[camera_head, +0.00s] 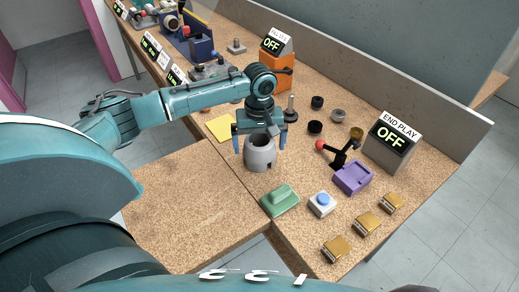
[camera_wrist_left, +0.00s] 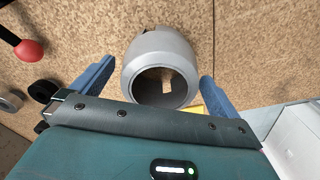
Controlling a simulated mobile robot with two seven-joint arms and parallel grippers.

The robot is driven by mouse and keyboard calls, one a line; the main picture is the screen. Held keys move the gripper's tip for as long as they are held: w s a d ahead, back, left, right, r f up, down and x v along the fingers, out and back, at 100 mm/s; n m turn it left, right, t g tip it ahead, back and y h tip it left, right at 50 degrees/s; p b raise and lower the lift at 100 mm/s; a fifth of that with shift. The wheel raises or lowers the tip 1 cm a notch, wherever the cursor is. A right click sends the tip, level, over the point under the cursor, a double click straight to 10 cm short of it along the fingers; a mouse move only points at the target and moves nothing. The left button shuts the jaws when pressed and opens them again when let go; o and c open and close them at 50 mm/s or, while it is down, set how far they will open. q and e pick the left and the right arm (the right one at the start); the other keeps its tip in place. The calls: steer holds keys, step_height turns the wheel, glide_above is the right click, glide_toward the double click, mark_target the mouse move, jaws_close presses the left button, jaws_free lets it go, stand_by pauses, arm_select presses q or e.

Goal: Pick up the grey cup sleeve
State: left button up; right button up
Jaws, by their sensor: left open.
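The grey cup sleeve (camera_head: 261,155) stands upright on the cork-coloured table, a hollow ring with a notch low on its side. In the left wrist view the sleeve (camera_wrist_left: 160,62) fills the middle, its round opening facing the camera. My left gripper (camera_head: 259,146) is open, with its blue fingers on either side of the sleeve's upper part. In the left wrist view the open fingers (camera_wrist_left: 154,82) flank the sleeve with a visible gap on both sides. My right gripper is not in view.
A green block (camera_head: 280,200) and a blue-button box (camera_head: 321,204) stand in front of the sleeve. A purple lever base (camera_head: 352,178), several small dark rings and an END PLAY display (camera_head: 392,143) are to the right. A yellow pad (camera_head: 222,128) lies left. The near-left table (camera_head: 180,205) is bare.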

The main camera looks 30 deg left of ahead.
arm_select(q)
step_height(320, 180, down, 2)
steer(key=shift+f, duration=0.15)
steer(key=c, duration=0.9)
